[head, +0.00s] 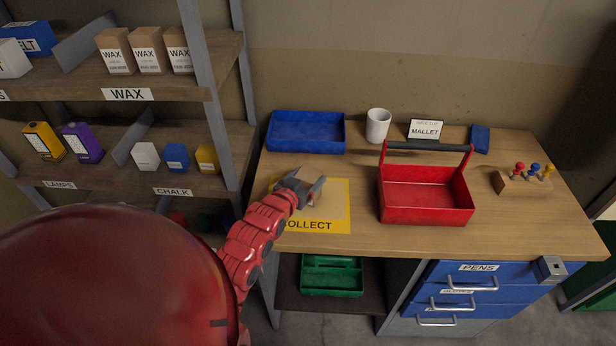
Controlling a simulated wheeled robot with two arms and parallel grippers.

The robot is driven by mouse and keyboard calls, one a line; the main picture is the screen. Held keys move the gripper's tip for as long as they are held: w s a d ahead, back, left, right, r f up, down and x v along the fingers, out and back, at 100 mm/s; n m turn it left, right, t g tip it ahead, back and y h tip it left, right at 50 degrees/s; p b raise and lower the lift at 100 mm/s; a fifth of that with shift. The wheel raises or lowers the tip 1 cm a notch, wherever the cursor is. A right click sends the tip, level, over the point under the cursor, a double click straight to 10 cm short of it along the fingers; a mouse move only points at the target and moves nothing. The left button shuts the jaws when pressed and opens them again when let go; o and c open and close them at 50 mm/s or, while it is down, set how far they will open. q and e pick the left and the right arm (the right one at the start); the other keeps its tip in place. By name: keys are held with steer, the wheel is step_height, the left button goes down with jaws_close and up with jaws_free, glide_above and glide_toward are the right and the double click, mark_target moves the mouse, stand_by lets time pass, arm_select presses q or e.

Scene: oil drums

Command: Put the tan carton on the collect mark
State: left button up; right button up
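The yellow collect mark (338,212) lies on the wooden workbench, its front edge reading "OLLECT" beside my arm. My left gripper (308,188) is over the mark's upper left part, pointing down at it. A small tan shape with a pale patch (314,201) shows at the fingers, on or just above the mark. It looks like the tan carton, but the gripper hides most of it. I cannot tell whether the fingers press on it. Tan wax cartons (148,50) stand on the upper shelf at left. My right gripper is not in view.
A red toolbox (425,202) with a black handle stands right of the mark. A blue tray (305,133), white mug (378,125) and mallet card (426,130) stand behind. A peg block (523,183) sits at right. Shelf posts (206,90) rise left of the bench.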

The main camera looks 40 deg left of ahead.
arm_select(q)
steer(key=shift+o, duration=1.3)
